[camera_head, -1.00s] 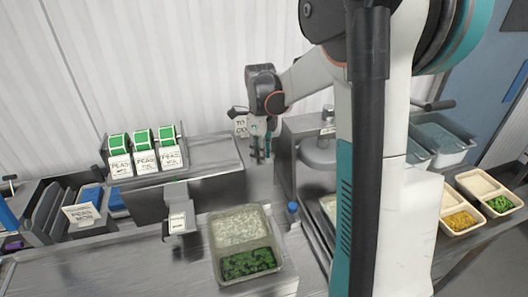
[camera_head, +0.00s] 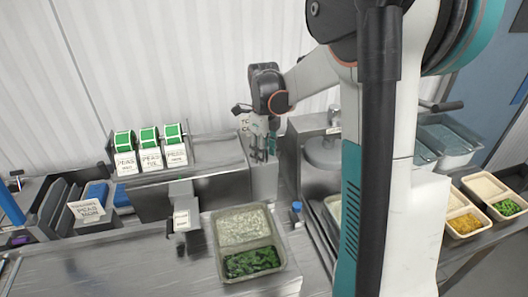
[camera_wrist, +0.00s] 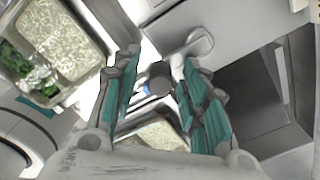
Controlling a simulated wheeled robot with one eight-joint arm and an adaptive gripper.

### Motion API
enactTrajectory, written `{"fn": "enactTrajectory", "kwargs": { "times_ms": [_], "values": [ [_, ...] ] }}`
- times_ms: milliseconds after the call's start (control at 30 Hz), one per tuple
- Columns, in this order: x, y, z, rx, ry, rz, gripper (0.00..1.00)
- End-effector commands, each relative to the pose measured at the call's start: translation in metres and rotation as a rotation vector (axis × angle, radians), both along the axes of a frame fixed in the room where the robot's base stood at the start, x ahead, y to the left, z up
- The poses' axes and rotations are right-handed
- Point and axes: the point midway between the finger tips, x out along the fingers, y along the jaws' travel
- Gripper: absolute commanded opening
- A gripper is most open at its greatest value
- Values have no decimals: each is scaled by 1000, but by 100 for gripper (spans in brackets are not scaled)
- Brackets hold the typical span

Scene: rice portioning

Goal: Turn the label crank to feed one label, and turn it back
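My gripper (camera_head: 264,155) points down at the right end of the grey label machine (camera_head: 195,182). In the wrist view its teal-padded fingers (camera_wrist: 158,82) are apart. A round dark grey knob (camera_wrist: 161,77), which looks like the label crank's handle, shows between them. A pale rounded arm or plate (camera_wrist: 199,43) lies beside the knob. I cannot tell whether the fingers touch the knob. In the head view the crank is hidden behind my gripper. Three green label rolls (camera_head: 149,137) with white pea labels stand on the machine. A white label (camera_head: 181,219) shows at the small front outlet.
A tray of rice and peas (camera_head: 221,236) stands on the bench in front; it also shows in the wrist view (camera_wrist: 105,47). A blue-capped item (camera_head: 297,206) is right of it. A metal machine (camera_head: 320,160) stands close right of my gripper. Food containers (camera_head: 475,222) are farther right.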

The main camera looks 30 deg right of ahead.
Motion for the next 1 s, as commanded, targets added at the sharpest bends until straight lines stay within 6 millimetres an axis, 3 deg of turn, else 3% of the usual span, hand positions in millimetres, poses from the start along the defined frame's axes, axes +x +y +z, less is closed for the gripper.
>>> {"fn": "enactTrajectory", "kwargs": {
  "times_ms": [367, 800, 1000],
  "values": [
    [0, 0, 7, 0, 1, 0, 41],
    [0, 0, 88, 0, 1, 0, 41],
    [0, 0, 113, 0, 1, 0, 41]
  ]
}}
